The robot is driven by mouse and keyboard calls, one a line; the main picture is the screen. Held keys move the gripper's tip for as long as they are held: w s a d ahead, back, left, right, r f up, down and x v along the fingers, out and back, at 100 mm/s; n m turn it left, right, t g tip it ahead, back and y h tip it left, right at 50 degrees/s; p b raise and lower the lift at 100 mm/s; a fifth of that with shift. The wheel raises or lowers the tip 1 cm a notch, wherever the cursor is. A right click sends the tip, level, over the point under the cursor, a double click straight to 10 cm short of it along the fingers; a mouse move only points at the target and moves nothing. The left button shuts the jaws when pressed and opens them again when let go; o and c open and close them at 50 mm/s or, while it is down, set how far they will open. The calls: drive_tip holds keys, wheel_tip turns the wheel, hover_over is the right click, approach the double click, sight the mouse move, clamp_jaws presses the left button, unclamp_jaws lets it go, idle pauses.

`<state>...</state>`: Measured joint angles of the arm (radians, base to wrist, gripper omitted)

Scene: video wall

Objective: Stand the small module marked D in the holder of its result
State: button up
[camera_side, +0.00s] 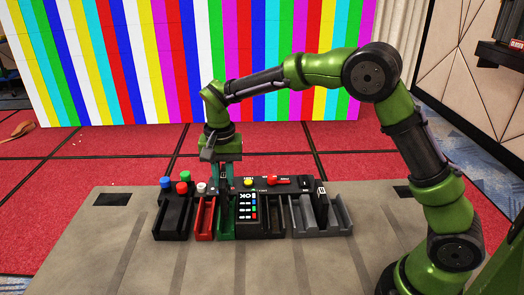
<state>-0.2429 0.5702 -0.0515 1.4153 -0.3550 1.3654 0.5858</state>
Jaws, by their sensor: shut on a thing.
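My gripper (224,163) points down above the back of the holder row and is shut on a small dark module (226,178). Its mark is too small to read, so I cannot tell whether it is D. The module is at the back end of the green holder (226,226); I cannot tell whether it touches it. The red holder (204,226) is just left of the green one. Another small black module (321,203) with a pale mark stands upright among the grey holders (337,223) at the right.
A black panel (247,228) marked OK, with several coloured lights, stands right of the green holder. Behind it are a yellow button (249,183) and a red lever (278,180). A black box (172,222) with coloured buttons is at the left. The table front (250,270) is clear.

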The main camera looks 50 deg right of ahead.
drive_tip(key=shift+f, duration=0.55)
drive_tip(key=shift+f, duration=2.3)
idle(2.2)
drive_tip(key=o, duration=0.9)
drive_tip(key=shift+o, duration=0.4)
drive_tip(key=shift+o, duration=0.7)
drive_tip(key=shift+r, duration=4)
